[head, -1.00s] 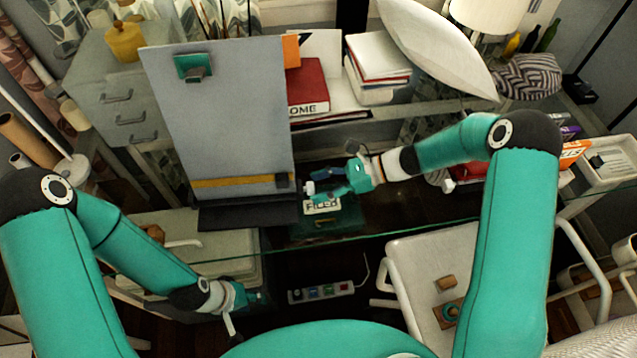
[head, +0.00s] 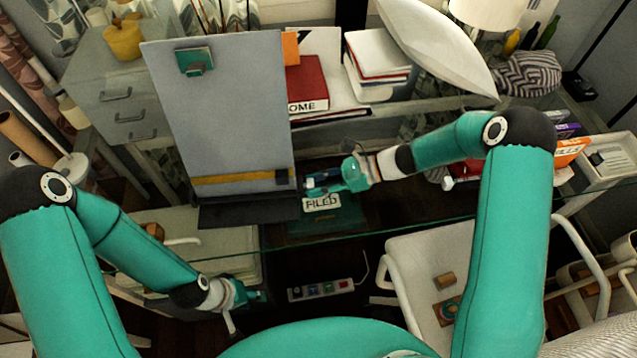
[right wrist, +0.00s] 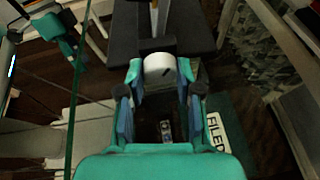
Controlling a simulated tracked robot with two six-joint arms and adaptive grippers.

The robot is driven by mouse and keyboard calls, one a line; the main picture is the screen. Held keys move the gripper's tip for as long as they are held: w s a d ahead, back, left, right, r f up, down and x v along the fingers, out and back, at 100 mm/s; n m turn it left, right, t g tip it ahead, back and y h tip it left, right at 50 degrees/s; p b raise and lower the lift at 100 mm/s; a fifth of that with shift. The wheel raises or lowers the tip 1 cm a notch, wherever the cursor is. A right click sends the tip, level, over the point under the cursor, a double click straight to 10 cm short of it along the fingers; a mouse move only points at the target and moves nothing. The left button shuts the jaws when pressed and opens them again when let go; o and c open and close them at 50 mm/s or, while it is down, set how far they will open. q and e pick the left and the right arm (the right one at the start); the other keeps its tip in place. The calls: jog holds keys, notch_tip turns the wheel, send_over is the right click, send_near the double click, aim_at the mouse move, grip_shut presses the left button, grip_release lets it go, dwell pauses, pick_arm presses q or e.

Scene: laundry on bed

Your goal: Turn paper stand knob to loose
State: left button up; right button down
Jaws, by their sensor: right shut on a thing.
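The paper stand (head: 225,110) is a tall grey board with a yellow band and a black base, left of centre in the head view. Its white knob (right wrist: 159,66) has a dark mark on its face and sits at the stand's lower right side. My right gripper (head: 318,184) is at that side; in the right wrist view its fingers (right wrist: 160,72) are shut on the knob, one on each side. My left gripper (head: 250,295) hangs low, away from the stand, and its fingers are too small to judge.
A green tray labelled FILED (head: 322,203) lies just below my right gripper. A red book (head: 307,85) and stacked books (head: 378,60) stand behind. A glass edge (head: 370,233) crosses in front. A white chair (head: 425,265) is at right.

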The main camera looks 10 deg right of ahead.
jog(key=shift+a+f+b, duration=0.1)
jog(key=shift+f+b, duration=0.1)
jog(key=shift+b, duration=0.45)
jog(key=n+t+b, duration=0.1)
jog(key=n+b, duration=0.1)
jog(key=b, duration=0.4)
jog(key=n+t+b, duration=0.1)
jog(key=n+b, duration=0.1)
jog(key=b, duration=0.4)
jog(key=shift+s+f+t, duration=0.15)
jog(key=shift+t, duration=0.25)
jog(key=shift+r+n+b, duration=0.25)
jog(key=shift+n+b, duration=0.15)
jog(key=shift+b, duration=0.3)
jog(key=c, duration=0.8)
grip_release()
jog(key=shift+t, duration=0.3)
jog(key=shift+r, duration=0.1)
jog(key=v, duration=1.2)
